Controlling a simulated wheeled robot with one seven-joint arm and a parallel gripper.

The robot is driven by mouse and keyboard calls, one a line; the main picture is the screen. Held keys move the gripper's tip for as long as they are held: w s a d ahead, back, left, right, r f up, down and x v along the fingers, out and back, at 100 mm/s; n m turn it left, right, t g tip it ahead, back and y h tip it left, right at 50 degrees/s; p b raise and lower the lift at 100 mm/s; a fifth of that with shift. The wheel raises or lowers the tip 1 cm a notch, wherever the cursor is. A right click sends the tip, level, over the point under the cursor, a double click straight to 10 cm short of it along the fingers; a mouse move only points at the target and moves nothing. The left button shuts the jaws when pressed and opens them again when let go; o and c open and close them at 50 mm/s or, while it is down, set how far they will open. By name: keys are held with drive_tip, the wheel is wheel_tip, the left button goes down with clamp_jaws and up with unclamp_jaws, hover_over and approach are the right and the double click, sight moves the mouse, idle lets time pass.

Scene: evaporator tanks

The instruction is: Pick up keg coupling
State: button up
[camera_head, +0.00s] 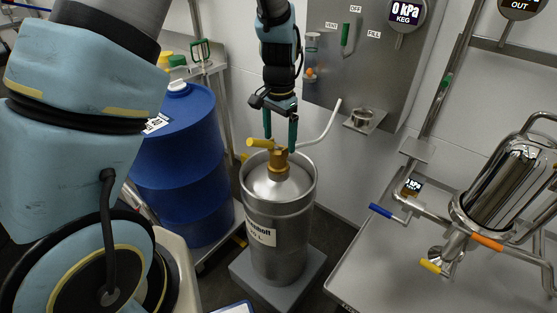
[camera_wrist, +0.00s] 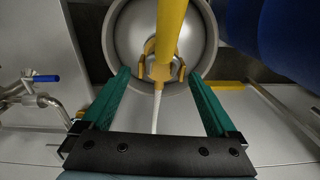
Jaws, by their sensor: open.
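The keg coupling (camera_head: 278,163) is a brass-coloured fitting with a yellow handle (camera_head: 262,143) pointing left. It sits on top of the steel keg (camera_head: 279,223), and a white hose rises from it to the right. My gripper (camera_head: 280,145) points down over the coupling, its two green fingers apart on either side of it. In the wrist view the yellow handle (camera_wrist: 170,32) runs up the middle between the fingers (camera_wrist: 160,92), with the brass body (camera_wrist: 150,69) below it, partly covered. I cannot tell whether the fingers touch the coupling.
A blue drum (camera_head: 187,148) stands left of the keg. Behind is a steel panel (camera_head: 358,75) with a keg gauge and a small cup holder (camera_head: 363,118). A steel table (camera_head: 430,270) with pipework and coloured valve handles stands at the right.

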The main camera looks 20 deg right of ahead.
sight(278, 155)
drive_tip(key=shift+a+f+p, duration=0.1)
drive_tip(key=shift+f+p, duration=0.5)
drive_tip(key=shift+f, duration=2.65)
clamp_jaws()
